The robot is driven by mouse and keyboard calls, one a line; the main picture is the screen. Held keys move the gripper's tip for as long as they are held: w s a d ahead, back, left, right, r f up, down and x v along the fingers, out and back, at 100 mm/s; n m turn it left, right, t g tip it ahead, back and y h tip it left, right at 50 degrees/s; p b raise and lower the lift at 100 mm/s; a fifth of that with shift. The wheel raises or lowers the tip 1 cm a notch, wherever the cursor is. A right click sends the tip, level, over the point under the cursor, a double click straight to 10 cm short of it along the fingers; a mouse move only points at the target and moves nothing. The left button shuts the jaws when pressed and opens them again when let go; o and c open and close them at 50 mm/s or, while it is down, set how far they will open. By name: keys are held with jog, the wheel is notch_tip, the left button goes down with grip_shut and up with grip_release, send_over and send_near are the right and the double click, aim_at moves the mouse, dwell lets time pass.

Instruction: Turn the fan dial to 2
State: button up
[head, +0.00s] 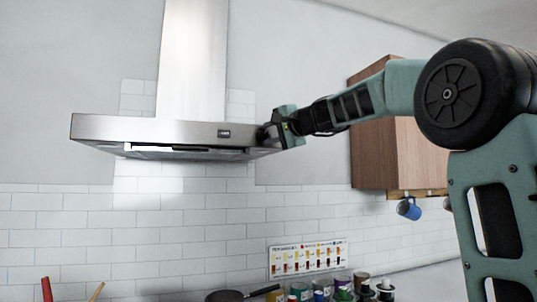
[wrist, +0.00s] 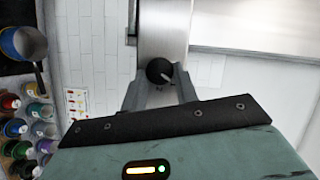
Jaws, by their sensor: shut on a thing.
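The fan dial (wrist: 159,70) is a round black knob with a pale pointer mark, on the steel front of the range hood (head: 150,131). In the wrist view my gripper (wrist: 160,80) has one finger on each side of the dial and is shut on it. The pointer slants toward the lower right in that view. The dial's number marks are too small to read.
A small dark display (head: 224,133) is on the hood front, left of my gripper. A wooden cabinet (head: 400,150) hangs to the right, behind my arm, with a blue mug (head: 409,208) beneath it. Below are a colourful wall chart (head: 308,258), several jars and a pan (head: 229,296).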

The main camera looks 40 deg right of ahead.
jog(key=m+b, duration=0.1)
jog(key=b, duration=0.1)
jog(key=f+m+t+b, duration=0.1)
jog(key=m+b, duration=0.1)
jog(key=b, duration=0.1)
jog(key=m+t+b, duration=0.1)
jog(key=m+b, duration=0.1)
jog(key=b, duration=0.1)
jog(key=shift+f, duration=0.25)
jog(key=m+b, duration=0.2)
jog(key=m+t+b, duration=0.1)
jog(key=b, duration=0.1)
jog(key=shift+m+t+h, duration=0.3)
jog(key=shift+m, duration=0.1)
jog(key=shift+w+a+r+m+t+h+b, duration=0.1)
jog(key=shift+m+t+h+b, duration=0.2)
jog(key=shift+m+b, duration=0.6)
jog(key=shift+m, duration=0.5)
jog(key=o, duration=1)
jog(key=shift+c, duration=0.2)
jog(key=shift+r, duration=0.1)
